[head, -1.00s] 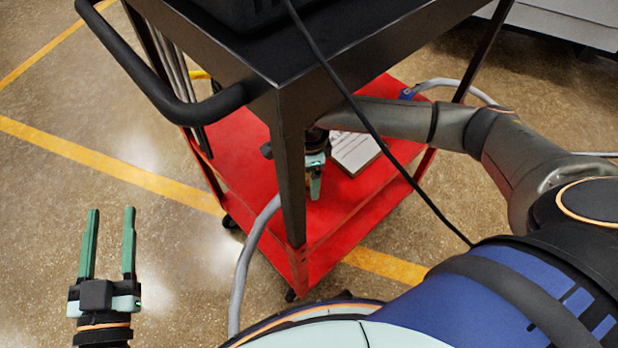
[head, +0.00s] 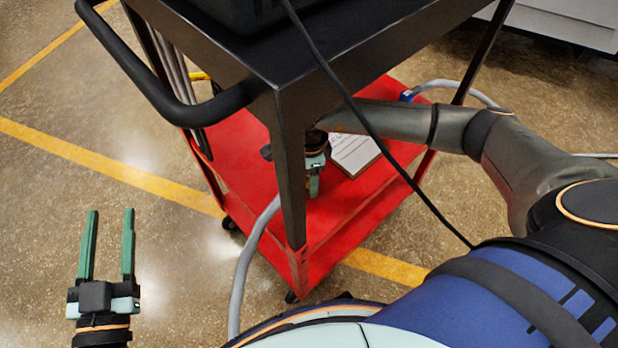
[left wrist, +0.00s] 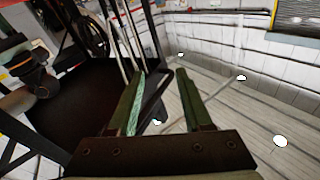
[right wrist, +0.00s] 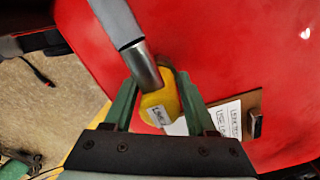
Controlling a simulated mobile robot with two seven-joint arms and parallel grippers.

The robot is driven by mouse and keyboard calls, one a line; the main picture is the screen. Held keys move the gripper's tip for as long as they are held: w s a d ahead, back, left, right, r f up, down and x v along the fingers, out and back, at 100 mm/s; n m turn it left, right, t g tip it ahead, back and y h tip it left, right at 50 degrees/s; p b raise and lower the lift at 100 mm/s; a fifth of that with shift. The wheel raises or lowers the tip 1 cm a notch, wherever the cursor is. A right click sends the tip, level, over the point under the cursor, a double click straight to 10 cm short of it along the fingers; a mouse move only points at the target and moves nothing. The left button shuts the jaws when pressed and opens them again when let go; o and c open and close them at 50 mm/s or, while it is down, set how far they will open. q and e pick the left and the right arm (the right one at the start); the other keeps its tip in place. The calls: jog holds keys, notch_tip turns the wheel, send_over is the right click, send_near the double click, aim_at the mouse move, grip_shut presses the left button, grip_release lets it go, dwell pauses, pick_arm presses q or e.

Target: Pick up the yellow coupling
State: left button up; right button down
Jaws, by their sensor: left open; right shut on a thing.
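The yellow coupling (right wrist: 158,103) is on the end of a grey hose with a metal collar (right wrist: 145,68), and carries a white label. In the right wrist view it sits between the fingers of my right gripper (right wrist: 160,95), which is shut on it above the red shelf. In the head view my right gripper (head: 314,180) is partly hidden behind the cart's front post, and the coupling cannot be made out there. My left gripper (head: 108,245) is open and empty over the floor left of the cart; its fingers also show in the left wrist view (left wrist: 160,95).
The cart's red lower shelf (head: 345,215) bears a clipboard with paper (head: 355,150), also in the right wrist view (right wrist: 222,118). The black top shelf (head: 290,55) and handle (head: 165,95) overhang it. A black cable crosses in front. Floor at left is free.

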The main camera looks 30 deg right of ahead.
jog(key=shift+r, duration=0.2)
dwell(0.3)
jog(key=shift+r, duration=0.5)
jog(key=shift+s+d+r+p, duration=0.2)
jog(key=shift+r+p, duration=0.1)
jog(key=shift+r, duration=0.3)
jog(key=shift+s+d+r+p, duration=0.1)
jog(key=shift+d+r+p, duration=0.15)
jog(key=shift+r, duration=0.3)
pick_arm(q)
notch_tip(320, 180, down, 11)
jog(key=s+n+g+y, duration=0.1)
jog(key=g+y, duration=0.1)
jog(key=g, duration=0.2)
jog(key=shift+s+a+r+n+p, duration=0.2)
jog(key=shift+s+n+p, duration=0.1)
jog(key=shift+n+p, duration=0.1)
pick_arm(e)
jog(key=s+d, duration=1.1)
jog(key=s, duration=0.1)
jog(key=shift+s, duration=0.4)
pick_arm(q)
jog(key=shift+s+f, duration=0.1)
jog(key=shift+f, duration=0.05)
